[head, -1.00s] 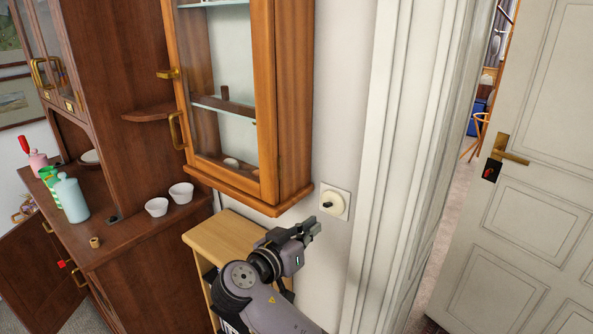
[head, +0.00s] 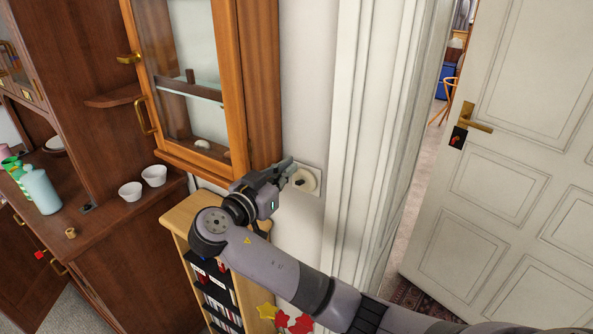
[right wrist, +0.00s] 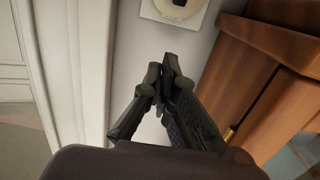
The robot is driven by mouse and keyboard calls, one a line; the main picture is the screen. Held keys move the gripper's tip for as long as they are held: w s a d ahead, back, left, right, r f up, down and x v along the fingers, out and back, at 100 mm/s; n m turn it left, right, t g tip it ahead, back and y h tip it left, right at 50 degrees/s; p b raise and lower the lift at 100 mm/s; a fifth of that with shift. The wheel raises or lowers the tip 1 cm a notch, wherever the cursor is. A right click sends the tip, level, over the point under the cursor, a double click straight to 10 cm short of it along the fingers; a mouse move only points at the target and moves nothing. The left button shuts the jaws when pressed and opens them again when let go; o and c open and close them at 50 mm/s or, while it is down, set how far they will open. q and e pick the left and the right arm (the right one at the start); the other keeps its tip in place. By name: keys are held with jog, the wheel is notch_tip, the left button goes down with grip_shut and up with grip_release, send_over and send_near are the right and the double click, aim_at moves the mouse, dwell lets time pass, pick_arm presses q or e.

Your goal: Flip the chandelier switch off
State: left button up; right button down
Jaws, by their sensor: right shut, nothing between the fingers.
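The chandelier switch (head: 305,181) is a round cream rotary switch with a dark knob on a square white plate, fixed to the wall between the glass cabinet and the door frame. Its lower part also shows at the top of the right wrist view (right wrist: 178,8). My right gripper (head: 288,167) is shut and empty, with its fingertips at the upper left edge of the plate in the head view. In the right wrist view the closed fingertips (right wrist: 168,62) lie below the plate in the picture. I cannot tell whether they touch it. My left gripper is not in view.
A wooden glass-door cabinet (head: 258,80) hangs close left of the switch. A small bookcase (head: 190,225) stands below. The white door frame (head: 365,130) is just right, and a white door (head: 520,150) stands open. Cups and bottles stand on the sideboard (head: 105,215) at left.

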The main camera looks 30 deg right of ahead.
aim_at(310, 151)
jog(key=p+x, duration=0.1)
jog(key=x, duration=0.2)
jog(key=p+x, duration=0.1)
jog(key=x, duration=0.2)
jog(key=shift+s+d+r, duration=0.1)
jog(key=shift+r, duration=0.15)
jog(key=f, duration=0.1)
jog(key=a+f+p, duration=0.1)
jog(key=s+a+f, duration=0.1)
jog(key=shift+f+p, duration=0.35)
jog(key=shift+f, duration=0.25)
jog(key=shift+d, duration=0.1)
